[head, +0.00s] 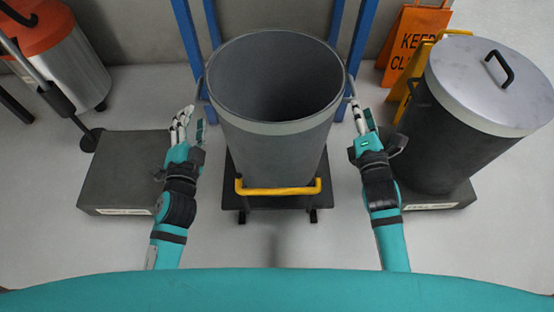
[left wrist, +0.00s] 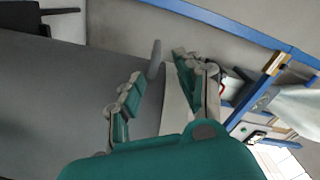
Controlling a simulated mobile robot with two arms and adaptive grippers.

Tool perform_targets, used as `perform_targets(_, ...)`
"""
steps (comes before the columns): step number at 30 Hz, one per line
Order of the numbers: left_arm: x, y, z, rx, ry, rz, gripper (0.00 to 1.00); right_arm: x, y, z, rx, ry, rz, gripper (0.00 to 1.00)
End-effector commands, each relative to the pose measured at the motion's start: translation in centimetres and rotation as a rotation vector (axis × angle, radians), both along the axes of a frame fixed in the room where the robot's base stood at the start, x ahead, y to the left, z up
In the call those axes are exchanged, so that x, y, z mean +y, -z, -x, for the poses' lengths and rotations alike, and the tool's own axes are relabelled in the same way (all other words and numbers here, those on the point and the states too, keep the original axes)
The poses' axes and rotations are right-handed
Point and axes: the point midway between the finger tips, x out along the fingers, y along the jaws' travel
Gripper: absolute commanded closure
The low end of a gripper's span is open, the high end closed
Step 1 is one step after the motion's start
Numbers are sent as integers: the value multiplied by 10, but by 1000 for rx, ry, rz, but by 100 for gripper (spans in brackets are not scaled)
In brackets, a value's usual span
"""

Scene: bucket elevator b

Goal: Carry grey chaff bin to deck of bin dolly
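The grey chaff bin (head: 275,150) is a tall, open-topped tub in the middle of the head view. It is upright over a dark low deck (head: 235,195) with a yellow bar (head: 278,191) at its front; contact between bin and deck is hidden. My left gripper (head: 189,122) is beside the bin's left side, near its side handle (head: 203,88). In the left wrist view, its fingers (left wrist: 158,92) are apart, with a grey bar end (left wrist: 155,60) between or behind them. My right gripper (head: 363,118) is beside the right handle (head: 350,88); its finger gap is unclear.
Blue posts (head: 188,40) stand behind the bin. An empty dark platform (head: 125,170) lies on the left, and a lidded drum (head: 440,135) stands on the right. An orange warning sign (head: 413,42) and a steel-and-orange container (head: 62,60) stand behind. Clear floor shows in front.

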Motion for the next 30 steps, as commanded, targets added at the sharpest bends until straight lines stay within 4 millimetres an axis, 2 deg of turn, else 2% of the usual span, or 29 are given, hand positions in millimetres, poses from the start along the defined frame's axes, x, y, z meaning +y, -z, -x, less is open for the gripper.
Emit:
perform_targets(3,0,0,0,0,0,0,64,-1,0,20,1,0,0,64)
perform_targets(8,0,0,0,0,0,0,64,-2,0,32,0,0,0,64)
perform_targets(26,0,0,0,1,-2,1,64,-2,0,34,1,1,-3,64)
perform_targets(30,12,7,7,53,-52,58,64,-7,9,41,74,29,-122,64)
